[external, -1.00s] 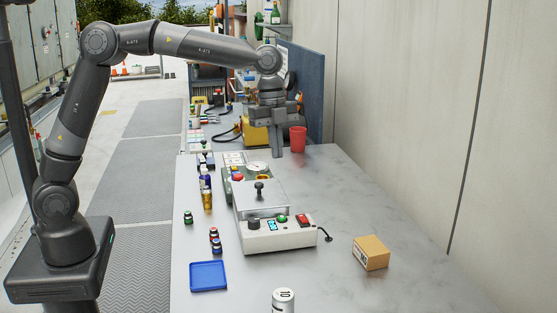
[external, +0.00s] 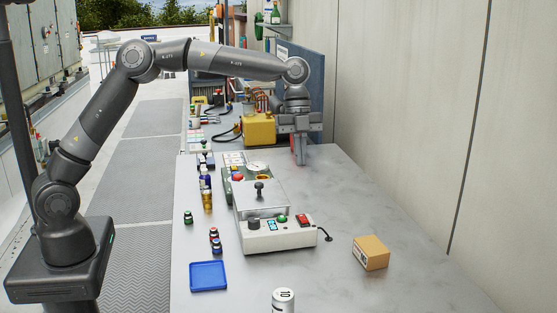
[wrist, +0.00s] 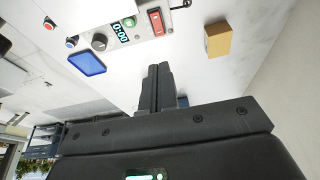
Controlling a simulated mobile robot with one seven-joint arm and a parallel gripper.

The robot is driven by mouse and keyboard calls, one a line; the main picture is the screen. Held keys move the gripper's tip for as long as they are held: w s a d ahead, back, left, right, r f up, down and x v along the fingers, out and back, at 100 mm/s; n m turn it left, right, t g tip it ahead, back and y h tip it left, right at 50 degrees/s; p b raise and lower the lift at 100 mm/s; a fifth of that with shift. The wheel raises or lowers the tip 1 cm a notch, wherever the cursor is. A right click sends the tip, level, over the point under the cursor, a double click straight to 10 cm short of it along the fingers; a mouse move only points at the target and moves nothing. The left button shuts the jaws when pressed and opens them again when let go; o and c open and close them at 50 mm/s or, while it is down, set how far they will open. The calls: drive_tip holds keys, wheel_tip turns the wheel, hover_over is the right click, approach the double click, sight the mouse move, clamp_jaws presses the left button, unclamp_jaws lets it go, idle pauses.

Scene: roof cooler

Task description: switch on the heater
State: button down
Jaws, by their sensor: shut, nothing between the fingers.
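The heater (external: 275,236) is a pale box with a flat metal plate on top, standing on the grey table. Its front panel has a dark knob (external: 253,224), a lit display (external: 271,226), a green button (external: 282,218) and a red rocker switch (external: 303,220). The wrist view shows the rocker switch (wrist: 156,20), green button (wrist: 130,22), knob (wrist: 99,42) and display (wrist: 120,32), apparently reading 0:00. My gripper (external: 299,162) is shut and empty, pointing down beyond the heater, apart from it. Its closed fingers (wrist: 158,68) show in the wrist view.
A red cup (external: 294,148) is mostly hidden behind my gripper. A cardboard box (external: 371,253) stands right of the heater, a blue tray (external: 208,275) front left, and a can (external: 283,300) at the front. Small bottles line the left. The right side of the table is mostly clear.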

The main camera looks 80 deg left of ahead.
sight(304, 220)
drive_tip(key=x, duration=1.3)
drive_tip(key=shift+d+f, duration=0.15)
drive_tip(key=shift+f, duration=0.1)
drive_tip(key=shift+d+f, duration=0.2)
drive_tip(key=shift+a, duration=0.25)
drive_tip(key=shift+a, duration=0.7)
